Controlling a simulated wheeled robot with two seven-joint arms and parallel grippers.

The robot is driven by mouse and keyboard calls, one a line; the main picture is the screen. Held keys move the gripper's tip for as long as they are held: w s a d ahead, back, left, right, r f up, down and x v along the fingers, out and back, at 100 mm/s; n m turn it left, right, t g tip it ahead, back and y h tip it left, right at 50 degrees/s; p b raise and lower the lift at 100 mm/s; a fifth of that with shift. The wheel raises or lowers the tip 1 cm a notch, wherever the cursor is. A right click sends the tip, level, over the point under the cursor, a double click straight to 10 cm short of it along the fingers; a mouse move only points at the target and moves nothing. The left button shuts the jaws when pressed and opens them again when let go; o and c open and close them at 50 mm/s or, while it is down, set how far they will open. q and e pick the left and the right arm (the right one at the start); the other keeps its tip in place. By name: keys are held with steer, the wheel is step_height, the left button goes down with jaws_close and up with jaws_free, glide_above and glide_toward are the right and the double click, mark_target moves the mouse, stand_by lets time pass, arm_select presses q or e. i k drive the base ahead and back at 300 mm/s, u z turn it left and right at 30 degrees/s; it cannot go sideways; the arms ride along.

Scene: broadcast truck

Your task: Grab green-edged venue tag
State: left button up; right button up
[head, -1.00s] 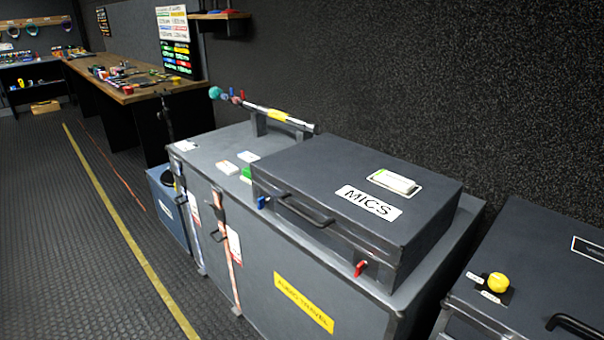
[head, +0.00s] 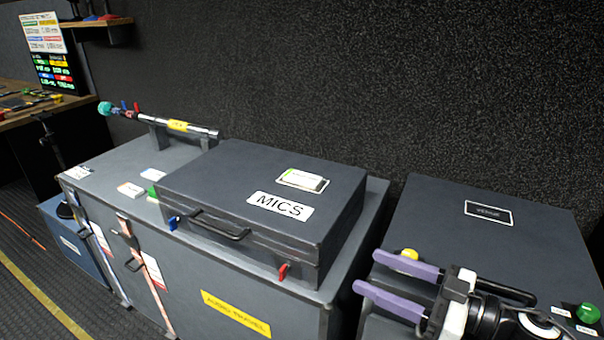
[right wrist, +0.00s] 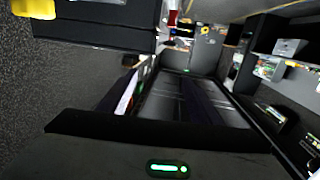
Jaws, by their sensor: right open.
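A small white tag with a thin green edge (head: 304,181) lies flat on top of the dark grey MICS case (head: 225,172), within a pale outline behind the MICS label. My right gripper (head: 368,272), with two purple fingers, is open and empty. In the head view it is to the right of the MICS case and nearer, apart from the tag, with its fingers pointing left. The tag cannot be made out in the right wrist view. My left gripper is not in view.
The MICS case sits on a larger grey trunk (head: 110,170) carrying white cards (head: 130,189) and a small green item (head: 152,191). A rod with a yellow label (head: 178,125) lies behind. Right stands another dark case (head: 440,210) with a yellow knob (head: 409,254) and a green button (head: 588,313).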

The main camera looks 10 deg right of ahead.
mark_target(299, 177)
steer(key=i, duration=0.95)
